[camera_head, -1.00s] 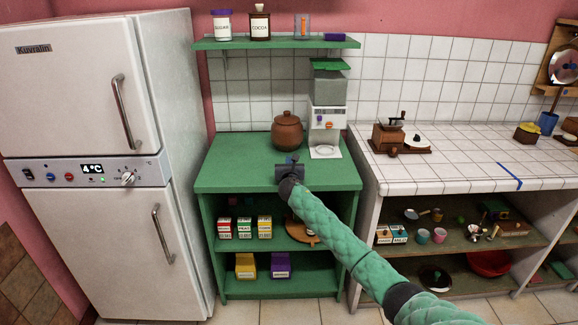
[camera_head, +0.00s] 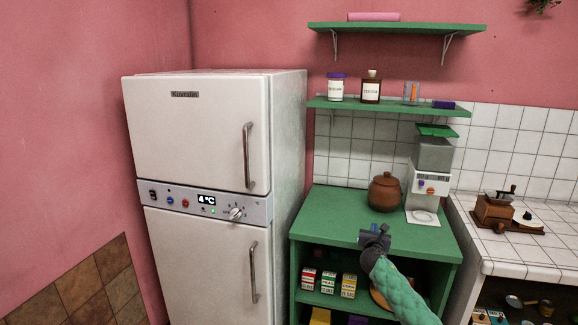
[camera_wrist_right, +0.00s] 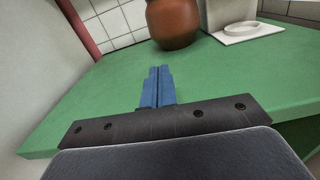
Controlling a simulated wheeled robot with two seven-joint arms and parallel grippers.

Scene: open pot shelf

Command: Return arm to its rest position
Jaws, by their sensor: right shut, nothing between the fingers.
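My right gripper (camera_head: 375,233) is at the front edge of the green shelf's top (camera_head: 335,213), in front of the brown pot. In the right wrist view its blue fingers (camera_wrist_right: 157,86) are together with nothing between them, pointing over the green top toward the pot. The brown lidded pot (camera_head: 385,193) stands upright on the green top, apart from the fingers; its lower part shows in the right wrist view (camera_wrist_right: 174,22). My right arm comes in from the lower right. My left gripper is not in view.
A white dispenser (camera_head: 420,185) stands right of the pot. A white fridge (camera_head: 200,130) stands left of the shelf. Jars stand on a green wall shelf (camera_head: 390,104) above. A coffee grinder (camera_head: 495,208) is on the tiled counter (camera_head: 520,250). The green top's left part is bare.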

